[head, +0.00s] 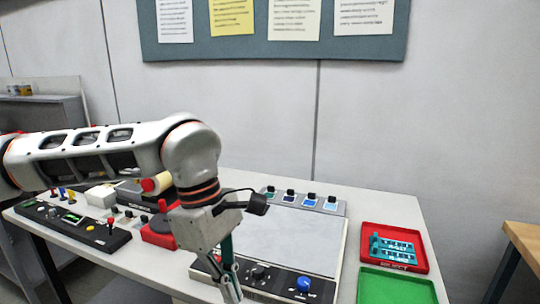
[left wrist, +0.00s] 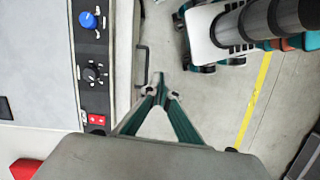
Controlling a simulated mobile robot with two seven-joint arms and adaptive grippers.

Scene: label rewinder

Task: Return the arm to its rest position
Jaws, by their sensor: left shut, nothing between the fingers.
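My left arm (head: 90,155) comes in from the left and reaches across the table, its wrist bent downward. My left gripper (head: 232,285) points down at the front of the control panel (head: 262,280). Its teal fingers are shut with nothing between them. In the left wrist view the closed fingertips (left wrist: 161,90) are over the grey floor, just right of the panel's edge, and touch nothing that I can see. My right gripper is not in view.
The panel has a blue knob (head: 303,284) and a black knob (head: 259,272). A red tray (head: 420,262) with teal cards and a green tray (head: 395,290) are at the right. A black control box (head: 105,240) is at the left.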

